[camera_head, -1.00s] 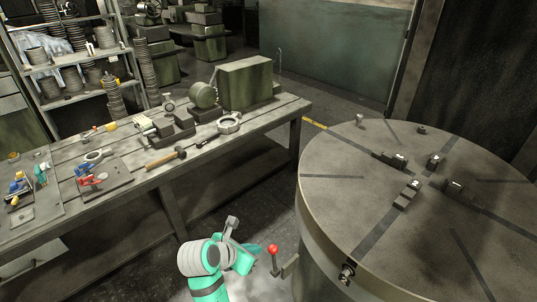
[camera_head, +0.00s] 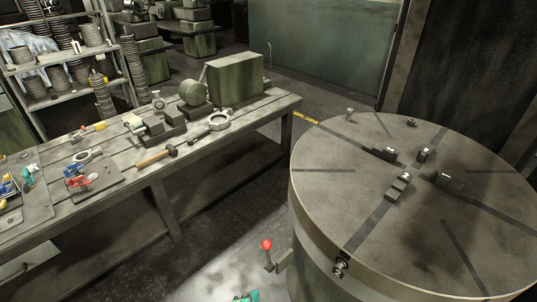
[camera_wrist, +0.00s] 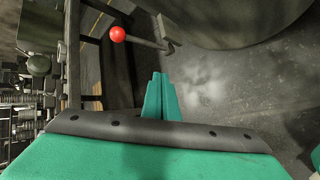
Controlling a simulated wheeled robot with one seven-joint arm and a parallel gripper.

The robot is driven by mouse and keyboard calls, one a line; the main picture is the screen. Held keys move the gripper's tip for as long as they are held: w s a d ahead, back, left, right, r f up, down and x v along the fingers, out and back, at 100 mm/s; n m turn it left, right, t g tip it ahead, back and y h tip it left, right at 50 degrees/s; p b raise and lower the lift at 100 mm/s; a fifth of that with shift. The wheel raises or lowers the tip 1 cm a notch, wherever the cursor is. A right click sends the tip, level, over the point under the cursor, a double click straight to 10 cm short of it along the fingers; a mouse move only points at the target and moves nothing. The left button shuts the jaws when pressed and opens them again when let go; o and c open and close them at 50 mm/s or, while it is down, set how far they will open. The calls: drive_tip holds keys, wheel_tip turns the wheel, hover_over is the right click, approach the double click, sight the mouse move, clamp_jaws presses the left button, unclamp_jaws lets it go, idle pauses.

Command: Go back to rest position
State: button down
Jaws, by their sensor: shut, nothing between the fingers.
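My gripper (camera_wrist: 161,98) shows in the wrist view with its two teal fingers together and nothing between them. Beyond the fingertips is the grey floor. In the head view only a small teal piece of my arm shows at the bottom edge, so the gripper's full pose is hidden there. The lever with a red ball knob (camera_head: 266,244) stands beside the round table; the knob also shows in the wrist view (camera_wrist: 117,34), above and left of the fingers and apart from them.
The large round slotted table (camera_head: 330,200) fills the right, with clamp blocks on top. The workbench (camera_head: 215,147) on the left holds a hammer (camera_head: 157,157), valve castings and tools. Shelves (camera_head: 62,63) stand behind it.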

drive_tip(key=s+f+m+t+y, duration=0.1)
drive_tip(key=s+m, duration=0.4)
drive_tip(key=s, duration=0.3)
drive_tip(key=s+d+r+m+t, duration=0.2)
drive_tip(key=s+r+m, duration=0.4)
drive_tip(key=s, duration=0.3)
drive_tip(key=s+d+r+m+t, duration=0.2)
drive_tip(key=s+r+m, duration=0.3)
drive_tip(key=s+m, duration=0.4)
drive_tip(key=shift+s+d+r+y, duration=0.2)
drive_tip(key=shift+s+r+y, duration=0.1)
drive_tip(key=shift+s+r, duration=0.15)
